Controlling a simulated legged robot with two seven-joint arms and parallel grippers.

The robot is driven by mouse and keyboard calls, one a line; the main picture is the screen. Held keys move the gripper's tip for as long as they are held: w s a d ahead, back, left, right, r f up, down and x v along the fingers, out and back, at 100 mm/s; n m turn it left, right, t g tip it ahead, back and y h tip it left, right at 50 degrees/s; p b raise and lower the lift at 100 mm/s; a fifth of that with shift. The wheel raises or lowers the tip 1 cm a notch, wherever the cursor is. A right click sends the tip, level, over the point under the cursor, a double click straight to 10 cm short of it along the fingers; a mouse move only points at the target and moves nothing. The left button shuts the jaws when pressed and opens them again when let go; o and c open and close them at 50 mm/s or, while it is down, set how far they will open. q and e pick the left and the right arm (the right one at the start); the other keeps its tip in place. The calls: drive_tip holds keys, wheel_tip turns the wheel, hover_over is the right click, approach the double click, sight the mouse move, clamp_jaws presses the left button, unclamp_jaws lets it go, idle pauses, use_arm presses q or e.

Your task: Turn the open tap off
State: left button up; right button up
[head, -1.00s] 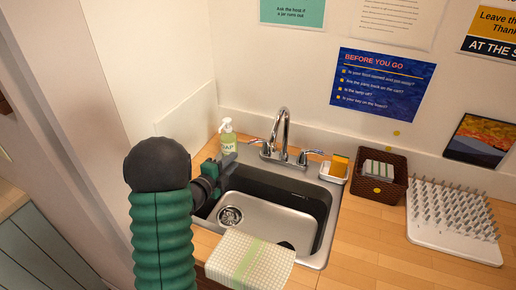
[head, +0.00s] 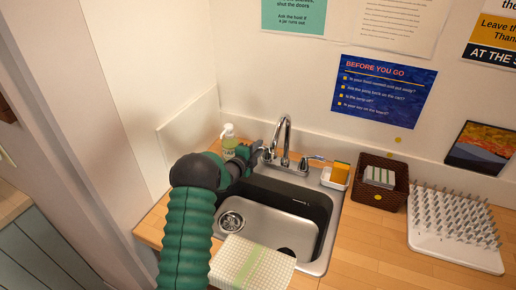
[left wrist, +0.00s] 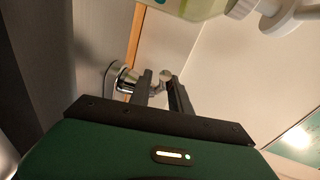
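The chrome tap (head: 286,140) stands at the back of the sink (head: 262,225), with a lever handle on each side. Its right handle (head: 312,157) points right. The left handle is largely hidden by my left gripper (head: 254,152) in the head view. In the left wrist view a chrome handle base (left wrist: 122,78) shows left of the fingers. Its lever (left wrist: 163,77) reaches between the open fingertips of my left gripper (left wrist: 162,90); I cannot tell whether they touch it. No running water is discernible. My right gripper is not in view.
A soap bottle (head: 229,141) stands behind my left gripper; it also shows in the left wrist view (left wrist: 195,6). A sponge dish (head: 335,178), a wicker basket (head: 381,183) and a drying rack (head: 455,228) stand to the right. A cloth (head: 250,264) hangs over the sink's front edge.

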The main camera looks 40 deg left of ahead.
use_arm(q)
drive_tip(key=shift+a, duration=0.15)
drive_tip(key=shift+f, duration=0.1)
clamp_jaws()
